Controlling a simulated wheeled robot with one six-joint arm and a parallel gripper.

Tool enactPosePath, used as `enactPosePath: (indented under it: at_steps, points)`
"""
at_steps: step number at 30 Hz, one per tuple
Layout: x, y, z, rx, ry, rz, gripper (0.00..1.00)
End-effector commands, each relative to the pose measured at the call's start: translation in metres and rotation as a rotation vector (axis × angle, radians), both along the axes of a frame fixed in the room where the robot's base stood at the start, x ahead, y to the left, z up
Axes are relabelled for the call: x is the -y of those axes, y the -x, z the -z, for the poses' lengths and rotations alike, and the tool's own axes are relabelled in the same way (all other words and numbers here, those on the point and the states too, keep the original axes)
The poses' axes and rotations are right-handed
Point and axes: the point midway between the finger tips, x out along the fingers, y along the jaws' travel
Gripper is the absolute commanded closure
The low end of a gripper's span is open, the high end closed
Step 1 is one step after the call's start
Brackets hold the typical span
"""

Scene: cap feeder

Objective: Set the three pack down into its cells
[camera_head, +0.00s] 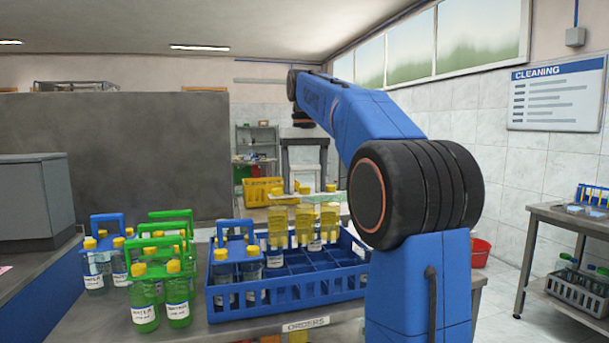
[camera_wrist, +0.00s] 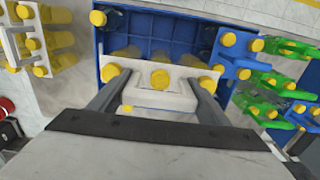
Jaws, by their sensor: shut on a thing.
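The three pack, with yellow bottles and yellow caps on a white carrier, is in my gripper (camera_wrist: 158,88). The three pack (camera_head: 303,226) hangs upright over the far part of the blue crate (camera_head: 295,293) in the head view. In the wrist view, two grey fingers flank the white carrier (camera_wrist: 150,98), with three caps in a row in front. The crate (camera_wrist: 97,48) shows beyond the pack, with empty cells. The bottles' lower ends overlap the crate in the head view, so their exact height over the cells is unclear.
A blue pack (camera_head: 237,270) stands in the crate's left end. Green packs (camera_head: 160,290) and another blue pack (camera_head: 95,265) stand left of it. White-carrier packs (camera_wrist: 35,40) show left in the wrist view. A yellow crate (camera_head: 262,191) stands farther back.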

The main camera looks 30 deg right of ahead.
Motion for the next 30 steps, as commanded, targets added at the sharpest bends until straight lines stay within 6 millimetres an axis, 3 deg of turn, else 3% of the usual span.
enactPosePath:
  at_steps: [30]
  points:
    - [0.0, 0.0, 0.072, 0.0, 0.0, 0.0, 0.88]
